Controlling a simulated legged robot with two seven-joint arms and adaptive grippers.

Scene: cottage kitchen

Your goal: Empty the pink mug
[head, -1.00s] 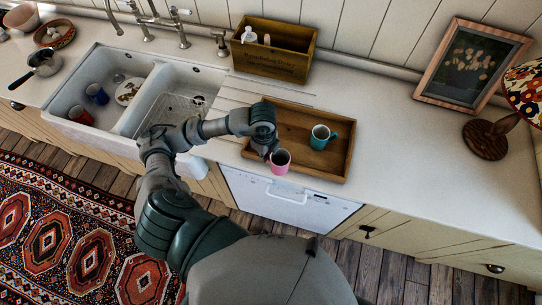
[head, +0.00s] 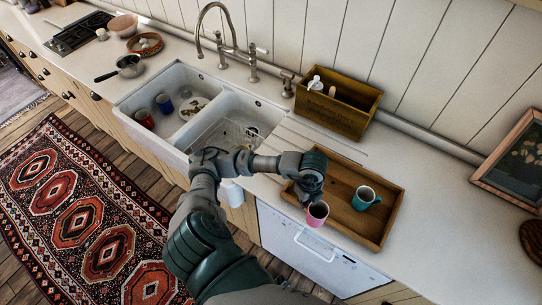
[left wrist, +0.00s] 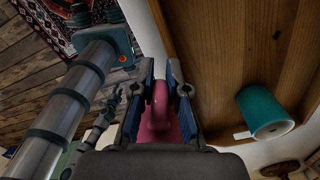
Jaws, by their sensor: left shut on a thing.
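The pink mug (head: 317,213) is at the front edge of a wooden tray (head: 386,222) on the counter, roughly upright. My left gripper (head: 309,197) is shut on it. In the left wrist view, the fingers (left wrist: 160,92) close on the handle of the pink mug (left wrist: 157,126). The mug's inside looks dark from above; I cannot tell its contents. Whether its base touches the tray is hidden. The double sink (head: 243,112) lies to the left of the tray. My right gripper is not in view.
A teal mug (head: 363,198) stands in the tray, right of the pink mug. A red mug (head: 144,119) and a blue mug (head: 164,103) are in the left basin. A wooden box (head: 335,112) stands behind the tray. The tap (head: 222,43) rises behind the sink.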

